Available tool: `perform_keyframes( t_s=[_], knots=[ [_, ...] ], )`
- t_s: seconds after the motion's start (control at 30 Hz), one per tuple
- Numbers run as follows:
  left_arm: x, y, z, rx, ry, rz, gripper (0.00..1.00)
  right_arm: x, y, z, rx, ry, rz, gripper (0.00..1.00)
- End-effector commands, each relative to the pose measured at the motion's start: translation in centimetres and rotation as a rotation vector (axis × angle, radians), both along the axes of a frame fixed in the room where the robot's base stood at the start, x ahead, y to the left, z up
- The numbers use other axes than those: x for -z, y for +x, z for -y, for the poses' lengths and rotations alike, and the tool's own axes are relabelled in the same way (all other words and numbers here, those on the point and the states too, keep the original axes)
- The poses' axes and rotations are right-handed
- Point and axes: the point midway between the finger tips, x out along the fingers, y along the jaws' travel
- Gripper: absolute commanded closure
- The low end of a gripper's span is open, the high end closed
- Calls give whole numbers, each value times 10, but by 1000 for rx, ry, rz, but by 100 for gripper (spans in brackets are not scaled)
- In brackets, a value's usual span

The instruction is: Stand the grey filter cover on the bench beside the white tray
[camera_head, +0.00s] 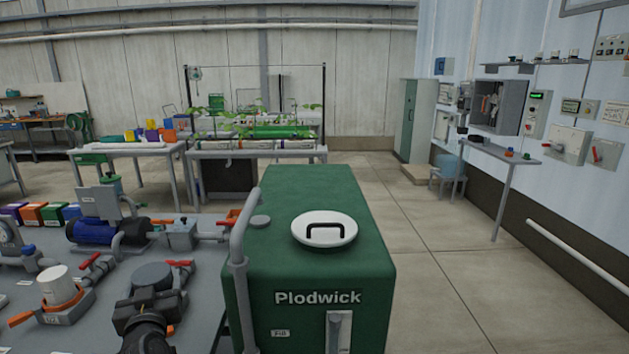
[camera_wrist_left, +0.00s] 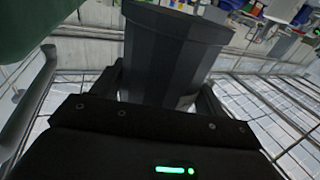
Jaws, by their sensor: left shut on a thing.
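My left gripper (camera_head: 150,303) is low in the head view, over the grey skid. It is shut on the dark grey filter cover (camera_head: 152,276), a round, flat-topped piece. In the left wrist view the cover (camera_wrist_left: 175,50) is a faceted cup with a wider rim, between the two black fingers (camera_wrist_left: 165,95). I cannot tell whether the cover is clear of the skid. I cannot make out the white tray with certainty; a bench (camera_head: 135,151) at the back left carries coloured items. My right gripper is not in view.
A green tank (camera_head: 315,255) with a white lid (camera_head: 324,229) stands to the right, with a grey pipe (camera_head: 240,270) at its edge. A blue pump (camera_head: 105,230), a white-capped fitting (camera_head: 60,287) and red-handled valves crowd the skid (camera_head: 30,330). Open floor (camera_head: 450,260) lies right of the tank.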

Motion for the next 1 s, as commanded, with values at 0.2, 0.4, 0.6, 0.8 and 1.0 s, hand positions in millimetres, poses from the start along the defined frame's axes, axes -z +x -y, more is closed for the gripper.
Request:
perform_keyframes(
  t_s=[0.2,0.4,0.6,0.8,1.0],
  knots=[
    [11,-51,75,246,-2,-6,53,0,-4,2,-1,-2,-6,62],
    [32,-95,114,375,0,-6,53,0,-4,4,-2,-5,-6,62],
    [54,-107,117,384,2,-3,53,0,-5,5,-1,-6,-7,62],
    [57,-108,117,380,-3,1,53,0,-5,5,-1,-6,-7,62],
    [57,-108,117,382,-1,0,53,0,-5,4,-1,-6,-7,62]
  ],
)
